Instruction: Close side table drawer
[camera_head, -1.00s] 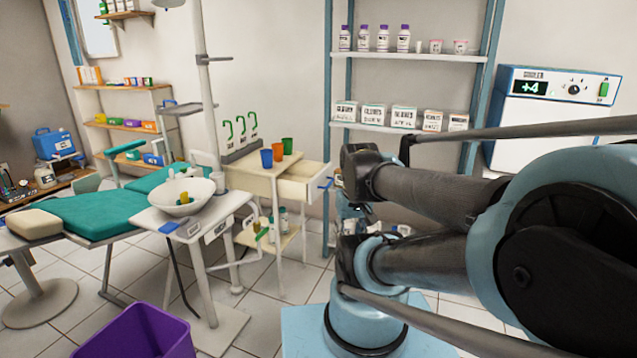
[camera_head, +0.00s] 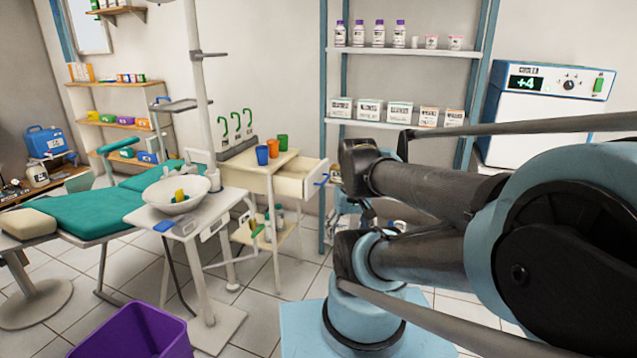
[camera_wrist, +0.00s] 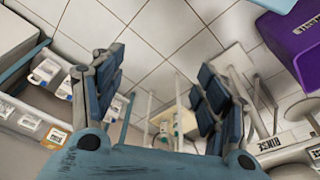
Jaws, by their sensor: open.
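The cream side table (camera_head: 256,181) stands against the back wall, right of the basin unit. Its drawer (camera_head: 298,181) is pulled out toward the right, with a blue handle (camera_head: 322,180) on its front. My gripper (camera_wrist: 160,95) is in the wrist view, open and empty, with both fingers spread above the tiled floor. The table's pale legs and lower shelf appear to show between and beyond the fingers. In the head view my arm hides the area right of the drawer, and my gripper cannot be made out there.
A purple bin (camera_head: 133,332) stands on the floor at the front left. The white basin unit (camera_head: 190,215) is left of the table. A blue-framed shelf rack (camera_head: 410,125) with boxes stands right of it.

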